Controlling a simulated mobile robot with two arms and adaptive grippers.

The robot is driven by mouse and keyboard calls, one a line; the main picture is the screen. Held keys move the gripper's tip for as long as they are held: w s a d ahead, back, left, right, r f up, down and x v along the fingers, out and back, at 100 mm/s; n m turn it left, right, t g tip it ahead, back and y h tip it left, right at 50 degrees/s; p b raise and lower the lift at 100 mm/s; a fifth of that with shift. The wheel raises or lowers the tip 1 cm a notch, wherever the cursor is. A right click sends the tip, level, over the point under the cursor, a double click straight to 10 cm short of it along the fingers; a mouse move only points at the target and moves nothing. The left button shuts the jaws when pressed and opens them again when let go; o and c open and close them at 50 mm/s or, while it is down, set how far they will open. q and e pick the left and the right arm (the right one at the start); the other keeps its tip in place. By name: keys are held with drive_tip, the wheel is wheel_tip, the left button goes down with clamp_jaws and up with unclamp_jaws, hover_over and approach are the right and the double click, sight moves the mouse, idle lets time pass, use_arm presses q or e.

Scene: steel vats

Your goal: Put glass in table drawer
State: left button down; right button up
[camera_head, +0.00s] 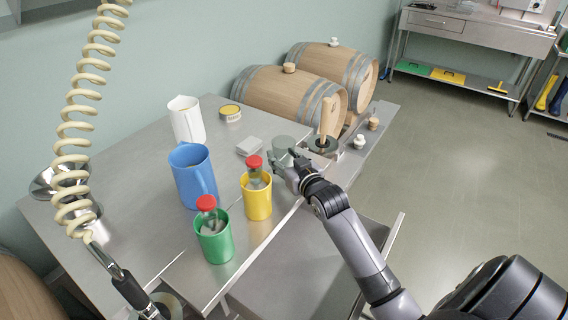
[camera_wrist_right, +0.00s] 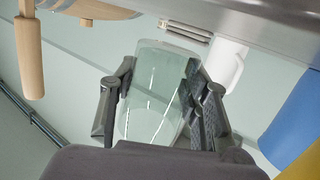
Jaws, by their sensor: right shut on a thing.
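A clear, greenish glass (camera_head: 283,143) is at the right gripper's fingertips, near the table's right side. My right gripper (camera_head: 288,165) is shut on it. In the right wrist view the glass (camera_wrist_right: 152,88) sits between the two dark fingers (camera_wrist_right: 155,112), one on each side. I cannot tell from the head view whether its base touches the table (camera_head: 130,165). An open drawer (camera_head: 290,275) of bare grey metal juts out from the table's front side, below my right forearm. My left gripper is not in view.
A yellow mug (camera_head: 257,203) and a green mug (camera_head: 216,243), each holding a red-capped bottle, stand near the drawer side. A blue pitcher (camera_head: 190,178), white jug (camera_head: 186,118) and small grey box (camera_head: 249,146) stand behind. Wooden barrels (camera_head: 290,95) lie beyond. A coiled hose (camera_head: 68,150) hangs left.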

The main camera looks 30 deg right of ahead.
wheel_tip(320, 180, down, 2)
drive_tip(key=shift+f, duration=0.1)
drive_tip(key=o, duration=1.4)
drive_tip(key=shift+f, duration=0.1)
drive_tip(key=shift+c, duration=0.2)
drive_tip(key=shift+s, duration=0.15)
drive_tip(key=v, duration=1.1)
drive_tip(key=shift+s+b, duration=0.35)
drive_tip(key=shift+b, duration=0.05)
